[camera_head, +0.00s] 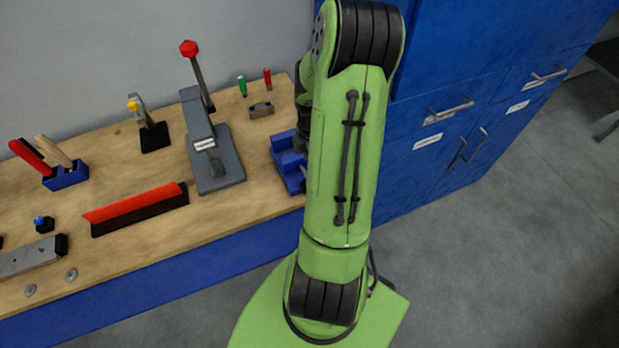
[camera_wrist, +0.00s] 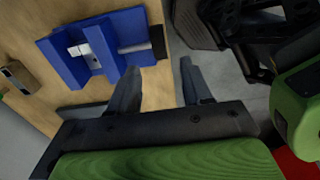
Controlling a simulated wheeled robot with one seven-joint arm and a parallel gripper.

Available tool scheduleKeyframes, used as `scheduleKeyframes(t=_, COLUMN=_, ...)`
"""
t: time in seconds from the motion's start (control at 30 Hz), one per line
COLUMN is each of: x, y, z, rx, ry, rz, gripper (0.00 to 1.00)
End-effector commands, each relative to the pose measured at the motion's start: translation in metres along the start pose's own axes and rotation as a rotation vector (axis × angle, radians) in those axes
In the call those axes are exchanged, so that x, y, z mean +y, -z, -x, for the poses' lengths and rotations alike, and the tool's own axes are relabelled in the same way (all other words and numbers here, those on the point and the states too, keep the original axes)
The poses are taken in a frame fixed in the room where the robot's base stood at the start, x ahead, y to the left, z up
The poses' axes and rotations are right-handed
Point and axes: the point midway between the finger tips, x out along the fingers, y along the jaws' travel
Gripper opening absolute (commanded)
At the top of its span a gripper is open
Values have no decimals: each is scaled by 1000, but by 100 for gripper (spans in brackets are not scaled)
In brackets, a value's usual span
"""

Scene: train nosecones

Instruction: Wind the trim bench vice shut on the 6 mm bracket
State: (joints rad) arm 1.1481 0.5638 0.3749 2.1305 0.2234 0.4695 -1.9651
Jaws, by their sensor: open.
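The blue bench vice (camera_head: 287,160) sits at the right end of the wooden bench, partly hidden behind my arm in the head view. In the wrist view the vice (camera_wrist: 124,28) fills the upper left, with a grey screw rod (camera_wrist: 136,48) running to a dark end piece (camera_wrist: 158,42). A small pale metal piece, apparently the bracket (camera_wrist: 97,40), stands between the blue jaws; whether both jaws touch it I cannot tell. My gripper (camera_wrist: 160,68) is open and empty, its fingers apart, just below the dark end piece in the picture.
A grey press (camera_head: 215,160) with a red-knobbed lever stands left of the vice. A red-topped dark bar (camera_head: 135,212) lies further left on the bench (camera_head: 235,205). Blue cabinets (camera_head: 440,150) stand to the right, with open grey floor (camera_head: 480,270) before them.

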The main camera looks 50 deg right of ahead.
Motion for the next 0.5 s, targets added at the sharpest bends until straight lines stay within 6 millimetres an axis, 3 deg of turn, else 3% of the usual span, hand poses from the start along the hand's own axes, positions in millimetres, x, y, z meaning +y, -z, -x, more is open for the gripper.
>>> scheduleKeyframes(t=0.1, x=-1, y=1, z=-32, rx=5, ry=5, rz=0, gripper=49)
scheduleKeyframes(t=0.3, x=-1, y=1, z=-77, rx=5, ry=3, rz=-1, gripper=49)
scheduleKeyframes(t=0.5, x=0, y=1, z=-97, rx=2, ry=0, rz=0, gripper=49)
